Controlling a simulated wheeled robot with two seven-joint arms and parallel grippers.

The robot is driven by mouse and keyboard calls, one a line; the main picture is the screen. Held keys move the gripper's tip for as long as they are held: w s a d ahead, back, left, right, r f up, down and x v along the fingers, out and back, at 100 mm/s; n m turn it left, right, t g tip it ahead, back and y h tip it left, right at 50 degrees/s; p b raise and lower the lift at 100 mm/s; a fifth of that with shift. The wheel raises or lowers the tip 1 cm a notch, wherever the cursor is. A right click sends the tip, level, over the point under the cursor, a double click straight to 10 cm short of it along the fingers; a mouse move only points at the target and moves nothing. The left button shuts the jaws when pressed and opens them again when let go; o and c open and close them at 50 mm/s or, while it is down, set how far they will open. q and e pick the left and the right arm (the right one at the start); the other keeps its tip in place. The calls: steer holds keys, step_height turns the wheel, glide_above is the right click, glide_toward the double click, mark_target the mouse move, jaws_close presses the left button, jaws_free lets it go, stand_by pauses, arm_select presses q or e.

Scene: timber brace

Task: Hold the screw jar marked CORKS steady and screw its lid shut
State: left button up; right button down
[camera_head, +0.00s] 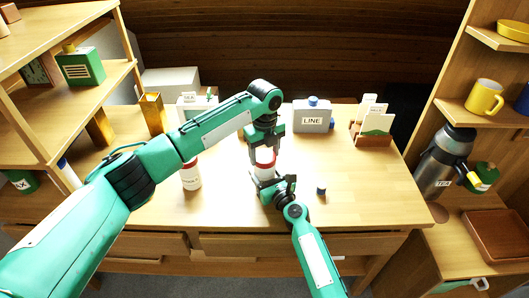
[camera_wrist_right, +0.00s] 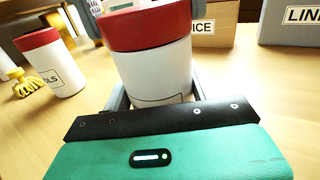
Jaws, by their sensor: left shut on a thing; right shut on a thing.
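A white screw jar (camera_head: 265,171) with a red lid (camera_head: 265,156) stands upright on the table. It fills the upper middle of the right wrist view (camera_wrist_right: 155,68), with its red lid (camera_wrist_right: 145,25) on top; its label is mostly hidden, so I cannot read it. My left gripper (camera_head: 264,150) comes down from above and is shut on the lid. My right gripper (camera_head: 266,182) is shut around the lower jar body from the front. The right wrist view cannot show whether the lid is fully seated.
A second white jar with a red lid (camera_head: 191,176) stands to the left. A grey LINE container (camera_head: 312,117) and a wooden card box (camera_head: 372,134) stand behind. The table's front right is clear.

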arm_select(q)
steer(key=m, duration=0.4)
steer(key=shift+m, duration=0.4)
steer(key=m, duration=0.2)
steer(key=shift+m, duration=0.4)
steer(key=m, duration=0.7)
steer(key=o, duration=0.9)
steer(key=shift+o, duration=0.2)
steer(key=shift+r, duration=0.1)
